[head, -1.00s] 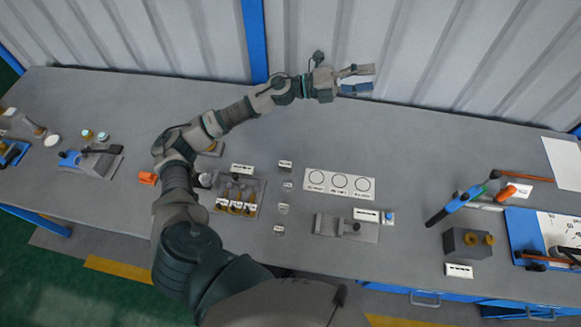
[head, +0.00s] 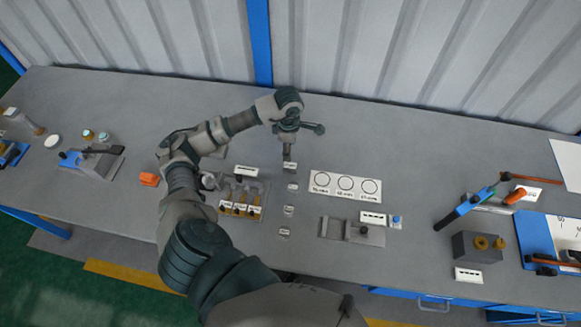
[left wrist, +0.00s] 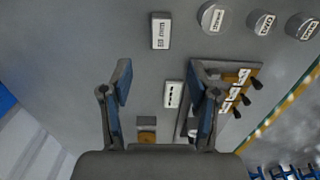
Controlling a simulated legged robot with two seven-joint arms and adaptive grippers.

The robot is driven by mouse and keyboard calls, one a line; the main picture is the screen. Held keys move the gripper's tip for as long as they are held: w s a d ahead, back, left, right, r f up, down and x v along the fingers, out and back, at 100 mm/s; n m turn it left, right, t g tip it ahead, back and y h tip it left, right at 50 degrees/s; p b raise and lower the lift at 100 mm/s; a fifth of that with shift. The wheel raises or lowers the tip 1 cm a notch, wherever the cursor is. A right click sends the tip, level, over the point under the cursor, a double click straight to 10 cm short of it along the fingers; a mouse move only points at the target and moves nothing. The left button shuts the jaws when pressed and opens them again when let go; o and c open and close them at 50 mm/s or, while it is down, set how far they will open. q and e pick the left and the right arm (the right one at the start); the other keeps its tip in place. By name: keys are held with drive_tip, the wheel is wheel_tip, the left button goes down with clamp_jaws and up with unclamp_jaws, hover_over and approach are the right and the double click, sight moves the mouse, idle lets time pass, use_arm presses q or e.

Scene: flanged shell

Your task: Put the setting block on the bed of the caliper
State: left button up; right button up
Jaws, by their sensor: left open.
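A small block with a white label (head: 290,166), which looks like the setting block, stands on the bench at the head of a column of small labelled pieces. In the left wrist view the labelled block (left wrist: 160,31) lies beyond the fingertips, apart from them. The caliper (head: 352,231), a flat grey device with a dark knob, lies to the right and nearer; its bed looks empty. My left gripper (head: 287,152) points down over the block in the head view. In the left wrist view my left gripper (left wrist: 160,84) is open and empty. My right gripper is not in view.
Round labelled pieces (left wrist: 212,18) lie beside the block. A tray (head: 262,187) with several brass-coloured parts is at the left. A white card with three circles (head: 345,186) lies right of the block. A blue button (head: 396,220) is beside the caliper. The back bench is clear.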

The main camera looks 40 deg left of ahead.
sight(289, 165)
use_arm(q)
wheel_tip(289, 165, down, 11)
drive_tip(key=shift+f+p, duration=0.15)
drive_tip(key=shift+p, duration=0.55)
clamp_jaws()
